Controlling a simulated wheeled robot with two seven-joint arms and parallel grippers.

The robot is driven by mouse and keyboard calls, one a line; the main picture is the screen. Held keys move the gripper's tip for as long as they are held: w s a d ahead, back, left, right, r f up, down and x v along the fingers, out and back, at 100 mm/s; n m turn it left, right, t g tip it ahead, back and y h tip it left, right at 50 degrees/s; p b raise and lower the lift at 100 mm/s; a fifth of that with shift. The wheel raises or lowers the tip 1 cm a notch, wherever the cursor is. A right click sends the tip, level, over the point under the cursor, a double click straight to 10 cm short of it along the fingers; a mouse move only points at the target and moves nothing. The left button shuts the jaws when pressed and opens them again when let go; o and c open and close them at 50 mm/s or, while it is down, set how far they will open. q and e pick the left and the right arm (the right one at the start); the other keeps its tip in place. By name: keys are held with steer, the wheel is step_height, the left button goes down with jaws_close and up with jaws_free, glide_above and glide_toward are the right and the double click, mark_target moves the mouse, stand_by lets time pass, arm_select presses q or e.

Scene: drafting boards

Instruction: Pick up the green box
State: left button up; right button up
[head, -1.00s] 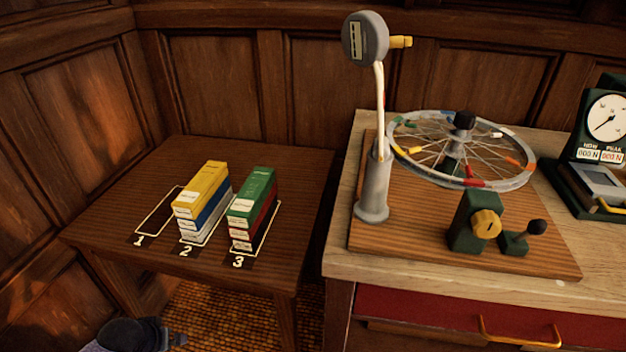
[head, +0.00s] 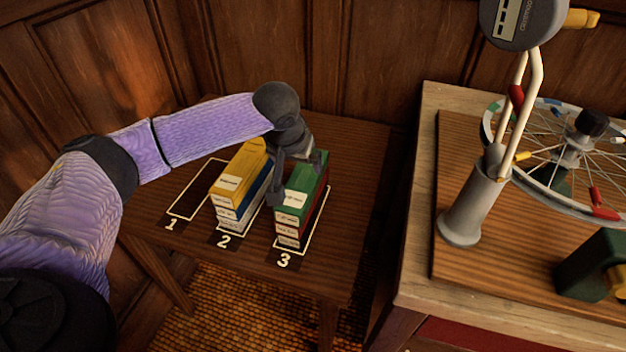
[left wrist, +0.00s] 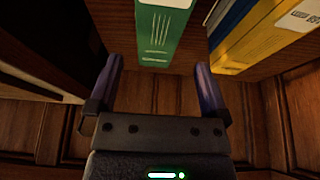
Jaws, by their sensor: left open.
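The green box (head: 306,186) lies on top of the stack at outline 3 on the small dark table. In the left wrist view the green box (left wrist: 163,36) shows just beyond and between the fingertips. My left gripper (head: 298,172) is over this stack, with its fingers on either side of the green box's top. The gripper (left wrist: 158,68) is open and holds nothing. I cannot tell whether a finger touches the box. The gripper hides part of the box's far end. My right gripper is out of view.
A stack with a yellow box (head: 240,172) on top stands close left, at outline 2. Outline 1 (head: 196,190) is empty. A workbench (head: 420,230) with a gauge post (head: 475,205) and a spoked wheel (head: 570,165) stands to the right. Panelled walls close the back.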

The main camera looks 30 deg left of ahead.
mark_target(303, 177)
arm_select(q)
steer(key=b+x, duration=0.3)
steer(key=x, duration=0.5)
steer(key=shift+b, duration=0.35)
steer(key=shift+r, duration=0.1)
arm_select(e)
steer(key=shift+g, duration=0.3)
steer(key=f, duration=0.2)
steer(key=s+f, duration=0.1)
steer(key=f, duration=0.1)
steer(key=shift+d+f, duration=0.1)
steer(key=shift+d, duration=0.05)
arm_select(q)
steer(key=c, duration=1.2)
steer(key=shift+c, duration=0.6)
steer(key=shift+r, duration=0.15)
